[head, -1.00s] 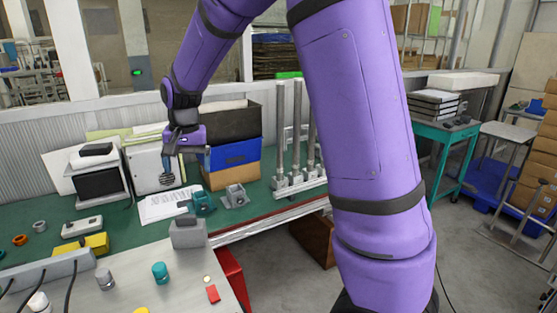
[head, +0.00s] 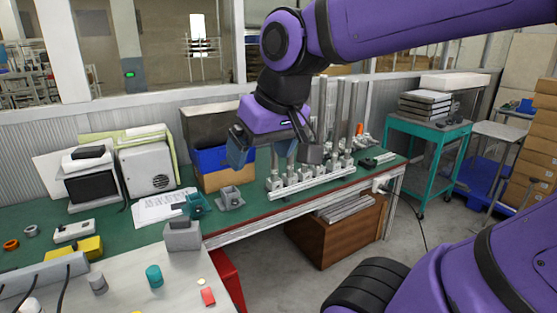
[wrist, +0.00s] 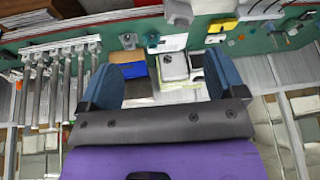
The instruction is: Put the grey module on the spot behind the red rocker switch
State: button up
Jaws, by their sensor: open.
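A grey block (head: 182,236) with a darker top stands at the back edge of the light worktop; it may be the grey module. A small grey holder (head: 230,199) sits farther back on the green bench, beside a teal one (head: 196,204). The red rocker switch (head: 208,297) looks like a small red piece lying near the worktop's right edge. A small pale round spot (head: 201,282) is just behind it. My gripper (head: 276,153) is open and empty, high above the bench, right of and well above these. In the wrist view its blue fingers (wrist: 164,82) are wide apart.
A teal cylinder (head: 153,275) and a grey one (head: 97,283) stand on the worktop. A yellow block (head: 88,248) is at left. Blue and black bins (head: 213,158) are behind.

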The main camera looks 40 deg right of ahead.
jog(key=shift+s+d+f+n+t, duration=0.1)
jog(key=shift+s+f+n+t, duration=0.1)
jog(key=shift+s, duration=0.75)
jog(key=shift+s+f+n+t, duration=0.1)
jog(key=shift+s+f+n, duration=0.1)
jog(key=shift+s, duration=0.75)
